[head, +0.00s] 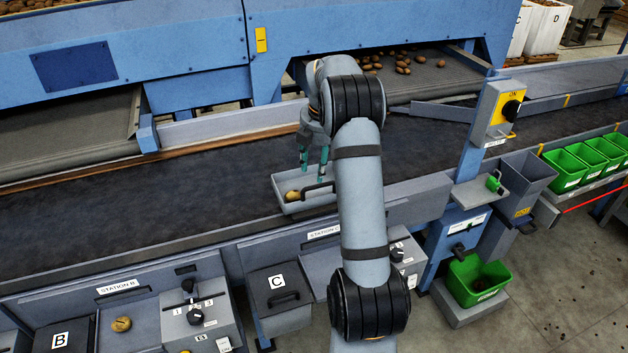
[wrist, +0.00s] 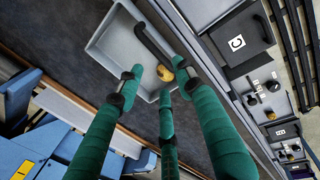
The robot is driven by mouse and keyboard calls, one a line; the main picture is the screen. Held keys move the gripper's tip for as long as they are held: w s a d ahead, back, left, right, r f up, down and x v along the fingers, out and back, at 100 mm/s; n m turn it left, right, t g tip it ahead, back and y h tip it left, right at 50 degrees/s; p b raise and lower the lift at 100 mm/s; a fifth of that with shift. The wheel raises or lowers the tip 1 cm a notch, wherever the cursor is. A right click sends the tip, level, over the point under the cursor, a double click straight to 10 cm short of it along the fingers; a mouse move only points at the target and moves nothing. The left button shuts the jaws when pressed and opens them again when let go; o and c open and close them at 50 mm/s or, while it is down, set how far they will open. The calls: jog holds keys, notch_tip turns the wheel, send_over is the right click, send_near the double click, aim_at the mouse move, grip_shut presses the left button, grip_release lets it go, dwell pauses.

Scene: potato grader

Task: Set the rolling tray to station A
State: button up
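The rolling tray (head: 287,181) is a shallow grey tray with a black bar handle (head: 318,187). It sits at the near side of the dark belt, by the Station C label. A yellow-brown potato (head: 292,196) lies in it. My gripper (head: 313,170) has teal fingers and hangs over the tray, pointing down. In the wrist view, the fingers (wrist: 163,85) are spread apart, with the tray (wrist: 113,45), its handle (wrist: 152,42) and the potato (wrist: 165,73) beyond them. The gripper looks empty; I cannot tell whether a finger touches the handle. No Station A label is in view.
Station B (head: 118,286) is at lower left, with a potato (head: 121,324) and a lever box (head: 197,315). A black C-marked lid (head: 277,284) is below the tray. A blue post with a yellow switch (head: 507,107) stands right. The belt (head: 120,205) left of the tray is clear.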

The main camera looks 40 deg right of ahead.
aim_at(315, 186)
jog(key=f, duration=0.4)
jog(key=w+f, duration=0.1)
jog(key=f, duration=0.1)
jog(key=shift+d+f+p, duration=0.1)
jog(key=shift+d+p, duration=0.15)
jog(key=shift+p, duration=0.15)
jog(key=shift+c, duration=1.2)
grip_shut()
